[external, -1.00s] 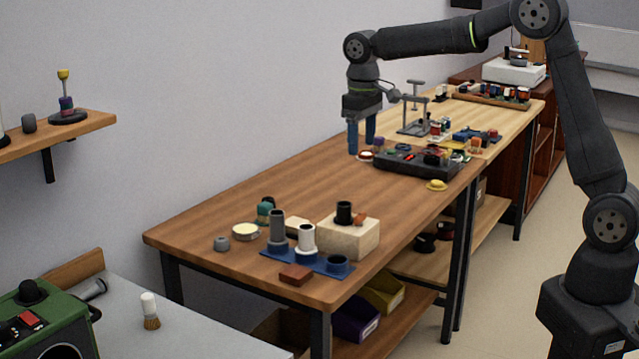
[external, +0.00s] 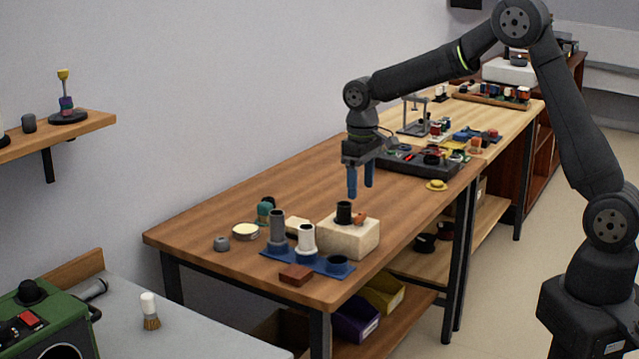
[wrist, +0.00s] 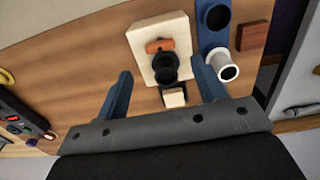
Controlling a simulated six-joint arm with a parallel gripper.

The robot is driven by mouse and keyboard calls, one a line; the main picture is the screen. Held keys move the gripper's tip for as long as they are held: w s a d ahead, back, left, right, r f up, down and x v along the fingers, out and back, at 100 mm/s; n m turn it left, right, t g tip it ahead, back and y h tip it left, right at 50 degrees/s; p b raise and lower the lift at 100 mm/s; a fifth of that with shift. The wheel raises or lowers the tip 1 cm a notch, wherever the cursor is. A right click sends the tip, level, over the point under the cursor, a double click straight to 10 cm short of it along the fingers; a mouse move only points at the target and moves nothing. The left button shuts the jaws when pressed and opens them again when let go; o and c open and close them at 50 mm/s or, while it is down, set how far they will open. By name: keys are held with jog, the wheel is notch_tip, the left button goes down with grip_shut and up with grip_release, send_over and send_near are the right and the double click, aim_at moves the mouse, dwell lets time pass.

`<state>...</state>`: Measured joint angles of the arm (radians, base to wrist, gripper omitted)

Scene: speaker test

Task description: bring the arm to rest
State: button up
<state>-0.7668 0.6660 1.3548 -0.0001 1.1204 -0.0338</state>
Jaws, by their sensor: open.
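My gripper (external: 360,181) is open and empty, its two blue fingers pointing down. It hangs above the wooden table (external: 210,215), just behind the pale block (external: 362,240) in the external view. In the wrist view my gripper (wrist: 165,92) has its fingers spread, with the pale block (wrist: 143,38) beyond and between them. A black cylinder (wrist: 165,68) and an orange-brown piece (wrist: 159,46) are on that block. I cannot tell the exact height of the fingertips above the table.
A blue base (external: 290,262) with grey, white and black cylinders stands near the front. A reddish block (external: 296,275) lies beside it. A dark tray (external: 400,165) with small parts is behind my gripper. The table's left middle is clear.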

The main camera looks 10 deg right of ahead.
aim_at(360, 214)
notch_tip(360, 214, down, 7)
dwell(0.3)
notch_tip(360, 214, up, 18)
notch_tip(360, 214, down, 18)
jog(key=shift+r, duration=0.1)
jog(key=m, duration=0.9)
notch_tip(360, 214, up, 9)
dwell(0.9)
